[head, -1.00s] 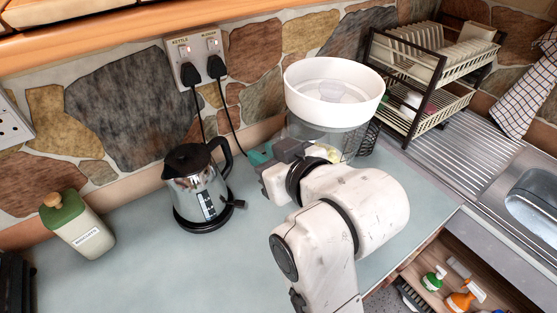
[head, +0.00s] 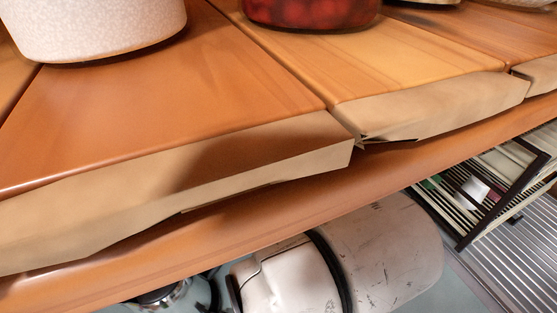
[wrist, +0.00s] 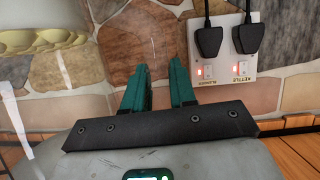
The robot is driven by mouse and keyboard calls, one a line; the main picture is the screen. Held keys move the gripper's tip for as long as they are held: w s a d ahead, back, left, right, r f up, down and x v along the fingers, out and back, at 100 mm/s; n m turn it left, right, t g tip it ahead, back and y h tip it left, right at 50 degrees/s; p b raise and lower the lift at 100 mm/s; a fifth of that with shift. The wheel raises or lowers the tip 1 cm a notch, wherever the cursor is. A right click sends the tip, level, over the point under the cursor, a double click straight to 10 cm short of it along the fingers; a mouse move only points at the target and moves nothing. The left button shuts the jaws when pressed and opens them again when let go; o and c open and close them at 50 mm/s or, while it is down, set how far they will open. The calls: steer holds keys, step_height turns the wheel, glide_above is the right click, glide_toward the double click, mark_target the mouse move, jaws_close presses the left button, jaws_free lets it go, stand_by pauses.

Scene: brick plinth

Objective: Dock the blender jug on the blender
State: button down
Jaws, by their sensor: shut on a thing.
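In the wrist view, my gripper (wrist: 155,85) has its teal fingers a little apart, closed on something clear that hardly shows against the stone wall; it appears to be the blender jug. A clear surface with pale glints (wrist: 25,110), apparently the jug's body, fills the left edge. A cream scalloped piece (wrist: 42,40) shows at the upper left; I cannot tell whether it belongs to the jug. In the head view, the shelf hides my gripper and the jug. The blender base cannot be made out in any current view.
A wooden shelf (head: 190,100) with a white pot (head: 95,25) and a red jar (head: 310,12) fills the head view. A dish rack (head: 490,185) stands at right; the kettle (head: 175,295) is mostly hidden. The wrist view shows sockets with black plugs (wrist: 225,40), upside down.

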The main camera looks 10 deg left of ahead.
step_height(320, 180, down, 5)
steer(key=b, duration=0.5)
steer(key=shift+f+b, duration=0.2)
steer(key=shift+b, duration=0.2)
steer(key=shift+p, duration=0.55)
stand_by(1.1)
steer(key=shift+f+b, duration=0.45)
steer(key=shift+f, duration=0.25)
stand_by(0.7)
